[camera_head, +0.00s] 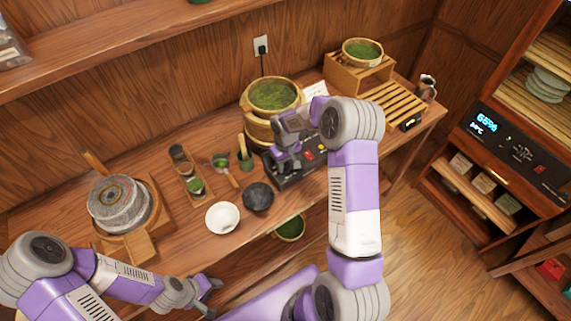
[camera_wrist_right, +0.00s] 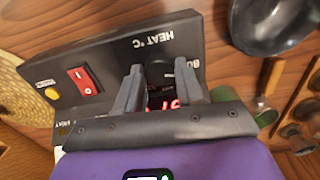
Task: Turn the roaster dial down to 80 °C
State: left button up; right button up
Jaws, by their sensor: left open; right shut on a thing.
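The roaster's dark control box (camera_head: 287,181) stands in front of the wooden tub with green leaves (camera_head: 246,106). In the right wrist view its panel (camera_wrist_right: 110,62) shows "HEAT °C" and an "80" mark beside the black dial (camera_wrist_right: 158,72). My right gripper (camera_wrist_right: 160,88) is shut on the dial, with one finger on each side. It also shows over the box in the head view (camera_head: 286,165). Red display digits (camera_wrist_right: 160,104) are partly hidden behind the fingers, so the reading is unclear. The dial's pointer is hard to make out. My left gripper (camera_head: 213,287) is open and empty at the table's front.
A red rocker switch (camera_wrist_right: 83,80) and a yellow button (camera_wrist_right: 51,93) are on the panel. A white bowl (camera_head: 222,218) and a dark bowl (camera_head: 258,197) stand left of the box. A stone mill (camera_head: 120,203) is further left. A cabinet with a lit display (camera_head: 486,122) stands right.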

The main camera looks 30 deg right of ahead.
aim_at(286, 166)
jog(key=shift+n, duration=0.5)
jog(key=o, duration=0.8)
jog(key=shift+c, duration=0.2)
jog(key=shift+r, duration=0.1)
notch_tip(286, 166, up, 8)
jog(key=shift+f, duration=0.25)
